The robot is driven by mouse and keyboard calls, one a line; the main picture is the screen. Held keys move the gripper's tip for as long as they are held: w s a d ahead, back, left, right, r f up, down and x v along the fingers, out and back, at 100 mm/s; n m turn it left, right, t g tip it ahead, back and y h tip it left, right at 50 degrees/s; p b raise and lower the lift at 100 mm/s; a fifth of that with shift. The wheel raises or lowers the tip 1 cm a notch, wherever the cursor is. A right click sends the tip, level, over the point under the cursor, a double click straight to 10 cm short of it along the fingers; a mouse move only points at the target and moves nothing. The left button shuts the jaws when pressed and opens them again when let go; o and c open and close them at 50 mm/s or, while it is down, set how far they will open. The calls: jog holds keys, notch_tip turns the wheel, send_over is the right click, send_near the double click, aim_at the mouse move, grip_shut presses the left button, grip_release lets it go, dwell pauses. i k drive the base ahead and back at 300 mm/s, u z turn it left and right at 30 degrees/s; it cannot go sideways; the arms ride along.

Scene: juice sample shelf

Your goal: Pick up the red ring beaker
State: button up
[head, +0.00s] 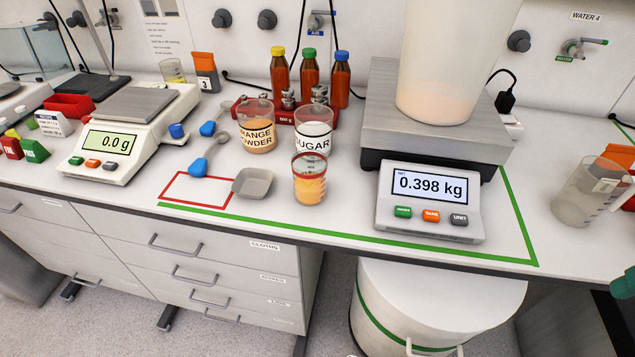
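The red ring beaker (309,186) stands upright on the white counter near its front edge. It is clear, with a red band around its upper part and orange contents inside. It stands just in front of the sugar jar (313,133), whose lower part it partly hides. A grey weighing dish (254,182) lies to its left, and the large scale (431,195) reading 0.398 kg is to its right. My gripper cannot be made out in this view.
An orange powder jar (257,128), two blue-handled scoops and capped bottles stand behind and left. A tall translucent container (450,60) sits on the large scale. Bare counter lies between the beaker and that scale. A small scale (130,135) stands at left.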

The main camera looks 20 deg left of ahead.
aim_at(310, 167)
jog(key=u, duration=1.15)
